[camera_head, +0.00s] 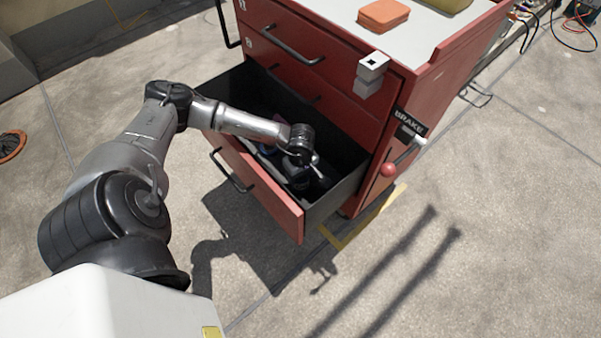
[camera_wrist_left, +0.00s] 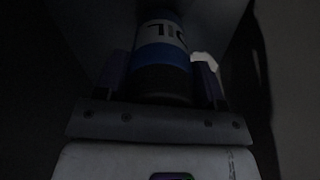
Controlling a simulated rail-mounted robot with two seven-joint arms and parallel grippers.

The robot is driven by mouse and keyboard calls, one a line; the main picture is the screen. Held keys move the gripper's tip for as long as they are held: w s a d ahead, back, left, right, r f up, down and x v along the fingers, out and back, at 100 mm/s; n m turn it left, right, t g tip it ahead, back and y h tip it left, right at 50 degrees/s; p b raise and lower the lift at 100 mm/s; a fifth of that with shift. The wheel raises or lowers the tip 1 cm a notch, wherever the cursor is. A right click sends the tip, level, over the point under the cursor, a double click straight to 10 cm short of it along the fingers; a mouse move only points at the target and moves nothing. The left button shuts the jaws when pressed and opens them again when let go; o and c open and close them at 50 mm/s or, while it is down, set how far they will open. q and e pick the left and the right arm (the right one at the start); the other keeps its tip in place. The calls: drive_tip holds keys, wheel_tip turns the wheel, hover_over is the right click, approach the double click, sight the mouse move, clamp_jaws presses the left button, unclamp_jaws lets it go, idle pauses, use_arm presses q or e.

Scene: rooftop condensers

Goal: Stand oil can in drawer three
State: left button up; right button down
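The oil can (camera_wrist_left: 162,50) shows in the left wrist view, with a white label with dark letters, a blue band and a dark end nearest my gripper. My left gripper (camera_wrist_left: 162,80) has a finger close on each side of the can and appears shut on it; the picture is dark. In the head view, the left gripper (camera_head: 300,172) is down inside the open drawer, in shadow, and the can cannot be made out clearly. The open drawer (camera_head: 262,195) has a red front and dark walls and is below the cabinet's upper drawers. My right gripper is not in view.
The red cabinet (camera_head: 430,100) carries an orange box (camera_head: 383,14) on its top. A brake lever with a red knob (camera_head: 388,169) is on its side, right of the drawer. A closed drawer with a black handle (camera_head: 285,48) is above. Concrete floor around is open.

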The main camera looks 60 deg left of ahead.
use_arm(q)
drive_tip(key=o, duration=0.4)
drive_tip(key=shift+o, duration=0.2)
drive_tip(key=shift+r, duration=0.1)
wheel_tip(320, 180, up, 11)
drive_tip(key=p, duration=0.6)
drive_tip(key=shift+r, duration=0.55)
